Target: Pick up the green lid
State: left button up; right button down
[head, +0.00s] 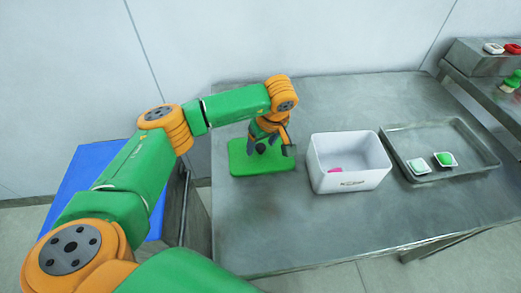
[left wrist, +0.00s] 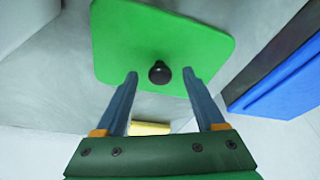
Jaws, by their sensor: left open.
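The green lid (head: 262,168) lies flat on the metal table, left of the white bin. It is a flat square plate with rounded corners. My left gripper (head: 263,141) is above the lid, pointing down. In the left wrist view its two fingers (left wrist: 159,77) are apart, one on each side of the knob, with gaps to it. Nothing is held. My right gripper is not in view.
A white bin (head: 348,178) with something pink inside stands right of the lid. A metal tray (head: 437,177) farther right holds two small containers with green contents. The metal table (head: 290,233) is clear in front. A blue surface (head: 92,170) is at the left.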

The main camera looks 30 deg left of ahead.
pick_arm(q)
jog(key=shift+a+f, duration=0.1)
jog(key=shift+f, duration=0.25)
grip_shut()
jog(key=shift+r, duration=0.15)
